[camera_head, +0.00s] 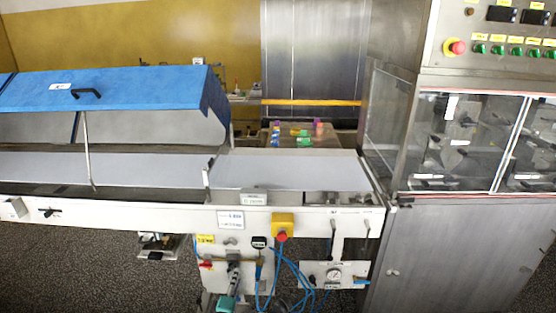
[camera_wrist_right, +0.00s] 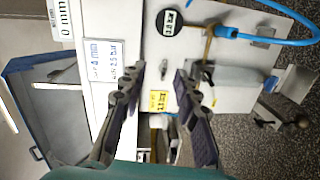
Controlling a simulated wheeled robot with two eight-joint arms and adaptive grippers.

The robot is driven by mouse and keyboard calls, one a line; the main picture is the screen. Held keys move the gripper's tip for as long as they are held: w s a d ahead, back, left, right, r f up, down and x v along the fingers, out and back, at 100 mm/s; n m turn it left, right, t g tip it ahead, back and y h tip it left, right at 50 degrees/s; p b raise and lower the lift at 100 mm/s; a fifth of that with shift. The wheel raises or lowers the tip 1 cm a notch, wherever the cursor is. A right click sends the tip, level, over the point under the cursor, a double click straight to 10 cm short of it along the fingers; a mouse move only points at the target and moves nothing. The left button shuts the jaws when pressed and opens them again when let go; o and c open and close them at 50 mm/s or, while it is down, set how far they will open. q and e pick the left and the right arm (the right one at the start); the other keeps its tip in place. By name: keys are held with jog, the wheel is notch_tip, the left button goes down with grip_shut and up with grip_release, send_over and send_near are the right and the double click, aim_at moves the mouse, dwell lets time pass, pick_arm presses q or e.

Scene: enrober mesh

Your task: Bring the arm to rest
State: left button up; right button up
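My right gripper (camera_head: 233,268) shows low in the middle of the head view, in front of the white front panel of the machine, its teal wrist part below it. In the right wrist view the gripper (camera_wrist_right: 160,70) has its two dark fingers spread apart, with nothing held between them. A small knob and a yellow label (camera_wrist_right: 158,102) on the panel show through the gap. The fingers look apart from the panel, but the exact distance cannot be told. My left gripper shows in neither view.
Above the right gripper runs a grey conveyor belt (camera_head: 290,170) with a blue hood (camera_head: 120,90). A red button on a yellow box (camera_head: 283,226), blue hoses (camera_head: 292,272) and a gauge panel (camera_head: 333,275) are close on its right. A steel cabinet (camera_head: 460,250) stands farther right.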

jog(key=w+d+r+m+g+h, duration=0.1)
jog(key=d+r+m+g+h, duration=0.2)
jog(key=d+r, duration=0.7)
jog(key=s+d+r+m+g+y, duration=0.1)
jog(key=s+d+r+m+g, duration=0.2)
jog(key=d, duration=0.4)
jog(key=s+d+r+m+g, duration=0.1)
jog(key=s+d+r+m, duration=0.2)
jog(key=d, duration=0.4)
jog(key=s+d+m+g+y, duration=0.1)
jog(key=s+d+m+y, duration=0.1)
jog(key=s, duration=1.1)
jog(key=s+d+m+g+y, duration=0.1)
jog(key=s+d+m, duration=0.3)
jog(key=s, duration=0.9)
jog(key=shift+s+d+f+m+g+y, duration=0.25)
jog(key=shift+s+d+g+y, duration=0.2)
jog(key=shift+d, duration=0.8)
jog(key=shift+w, duration=0.1)
